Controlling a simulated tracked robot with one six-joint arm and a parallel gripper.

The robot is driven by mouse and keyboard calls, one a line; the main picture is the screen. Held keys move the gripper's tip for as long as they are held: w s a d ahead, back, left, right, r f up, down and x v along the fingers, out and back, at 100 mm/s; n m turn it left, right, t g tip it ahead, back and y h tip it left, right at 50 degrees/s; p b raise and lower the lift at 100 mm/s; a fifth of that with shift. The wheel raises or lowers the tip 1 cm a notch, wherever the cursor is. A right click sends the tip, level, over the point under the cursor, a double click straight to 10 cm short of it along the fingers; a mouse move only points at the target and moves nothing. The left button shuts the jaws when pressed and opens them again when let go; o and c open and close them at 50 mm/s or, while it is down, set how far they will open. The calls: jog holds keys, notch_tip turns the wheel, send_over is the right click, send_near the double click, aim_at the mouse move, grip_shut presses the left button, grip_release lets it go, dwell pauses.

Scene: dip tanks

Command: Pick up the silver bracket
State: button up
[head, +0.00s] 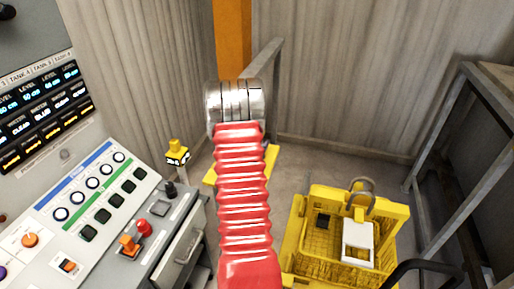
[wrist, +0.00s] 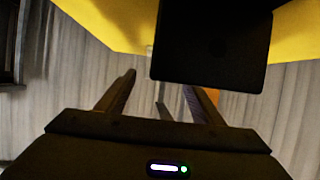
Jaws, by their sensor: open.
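I cannot make out a silver bracket for certain in either view. My gripper (wrist: 160,82) shows in the wrist view with its two dark fingers apart and nothing visible between the tips. A black block (wrist: 211,40) fills the upper middle of that view, close to the fingers; I cannot tell what it is. In the head view my red ribbed arm with its silver joint covers the middle, and the gripper is hidden behind it.
A control panel (head: 98,200) with buttons and knobs stands at the left. A yellow basket (head: 296,235) at the lower right holds a white box (head: 357,243) and a small black piece (head: 323,221). A grey metal frame (head: 455,125) stands at the right. Bare floor (head: 340,172) lies behind the basket.

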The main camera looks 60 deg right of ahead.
jog(key=shift+w+d+f, duration=0.1)
jog(key=shift+d+f, duration=0.15)
jog(key=shift+d, duration=0.3)
jog(key=shift+c, duration=0.5)
jog(key=c, duration=1.1)
